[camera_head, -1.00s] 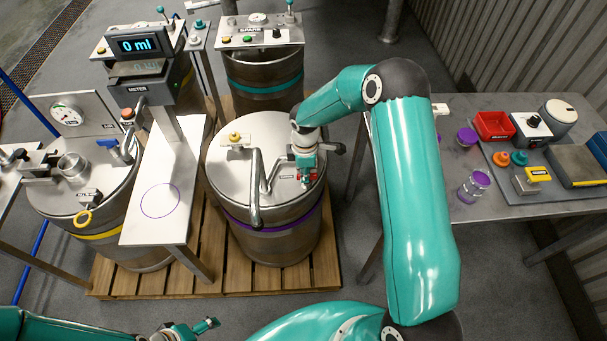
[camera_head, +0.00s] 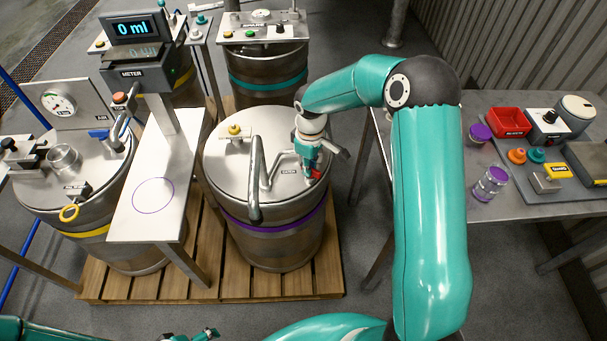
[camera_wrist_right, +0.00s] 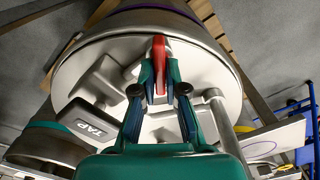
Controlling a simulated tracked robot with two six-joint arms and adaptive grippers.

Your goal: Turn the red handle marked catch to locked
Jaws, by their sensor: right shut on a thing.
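The red handle (camera_head: 316,174) sits near the front right edge of the lid of the purple-banded drum (camera_head: 272,227). A small label plate (camera_head: 289,172) lies just left of it, too small to read surely. My right gripper (camera_head: 311,172) reaches down over the handle and is shut on it. In the right wrist view the red handle (camera_wrist_right: 160,50) stands between the two fingertips (camera_wrist_right: 160,88), its far end sticking out past them. The handle's base is hidden by the fingers. My left gripper (camera_head: 207,334) shows only partly at the bottom edge, far from the drum; its jaws are unclear.
A bent metal pipe (camera_head: 255,180) rises from the same lid, left of my right gripper. The meter stand (camera_head: 155,195) is farther left. A side table (camera_head: 440,195) with jars stands right.

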